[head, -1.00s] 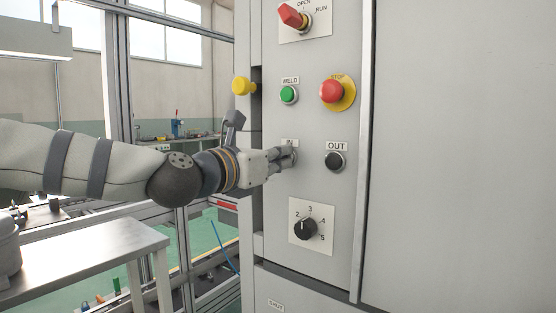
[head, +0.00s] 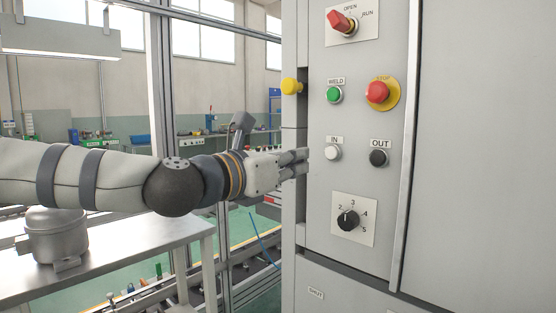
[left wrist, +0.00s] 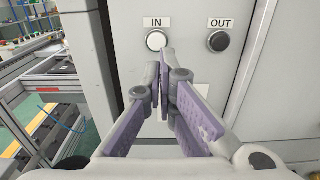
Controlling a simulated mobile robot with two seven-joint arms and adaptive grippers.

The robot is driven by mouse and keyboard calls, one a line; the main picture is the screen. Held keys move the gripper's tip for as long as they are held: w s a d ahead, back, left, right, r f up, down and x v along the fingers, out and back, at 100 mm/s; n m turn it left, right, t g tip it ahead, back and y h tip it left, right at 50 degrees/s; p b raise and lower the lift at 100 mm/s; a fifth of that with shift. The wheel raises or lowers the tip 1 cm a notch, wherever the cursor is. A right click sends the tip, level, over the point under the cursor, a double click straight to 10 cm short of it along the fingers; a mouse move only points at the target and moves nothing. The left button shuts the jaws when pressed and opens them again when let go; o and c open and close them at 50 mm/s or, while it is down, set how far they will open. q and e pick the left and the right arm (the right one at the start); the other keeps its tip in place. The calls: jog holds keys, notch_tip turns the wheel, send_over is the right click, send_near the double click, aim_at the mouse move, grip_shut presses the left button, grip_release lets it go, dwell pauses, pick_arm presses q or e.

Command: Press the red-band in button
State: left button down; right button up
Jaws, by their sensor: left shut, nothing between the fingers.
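The IN button (head: 333,153) is a round white button under an "IN" label on the grey panel. I see no red band on it. It also shows in the left wrist view (left wrist: 156,40), just beyond my fingertips. My left gripper (head: 306,161) is shut and empty, its fingers pointing right at the panel. In the head view its tips end left of the IN button, apart from it in the picture. The exact gap in depth I cannot tell. My right gripper is not in view.
The black OUT button (head: 379,158) is right of IN. Above are the green WELD button (head: 334,95), the red STOP button (head: 377,92) and a red switch (head: 342,23). A numbered dial (head: 348,219) is below. A metal table (head: 150,250) stands at left.

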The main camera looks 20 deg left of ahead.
pick_arm(q)
jog(key=v, duration=0.4)
jog(key=shift+r, duration=0.1)
dwell(0.5)
